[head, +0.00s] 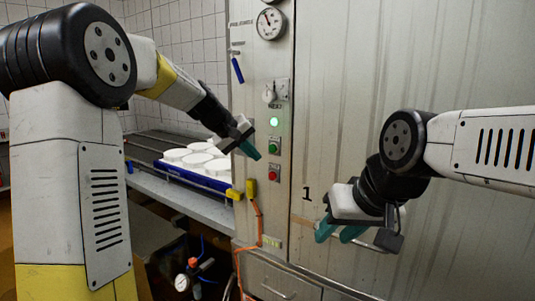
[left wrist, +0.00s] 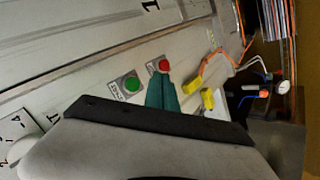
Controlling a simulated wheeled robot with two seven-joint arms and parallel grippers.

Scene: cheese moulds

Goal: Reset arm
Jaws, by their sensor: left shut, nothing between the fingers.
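My left gripper (head: 256,153) is in front of the control panel (head: 262,210), its teal fingers shut and empty. In the head view its tips are just left of the green button (head: 274,145). In the left wrist view the shut fingers (left wrist: 162,92) point toward the red button (left wrist: 164,66), with the green button (left wrist: 132,84) to their left. I cannot tell whether the tips touch the panel. My right gripper (head: 338,232) hangs before the large metal door (head: 400,80), its two teal fingers apart with nothing seen between them.
A green lamp (head: 274,122) glows above the buttons, below a knob (head: 268,93) and a dial gauge (head: 271,23). White round moulds (head: 195,153) stand on a blue-edged tray (head: 190,177) at the left. An orange cable (head: 256,225) hangs from a yellow plug (head: 251,188). A door handle bar is near my right gripper.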

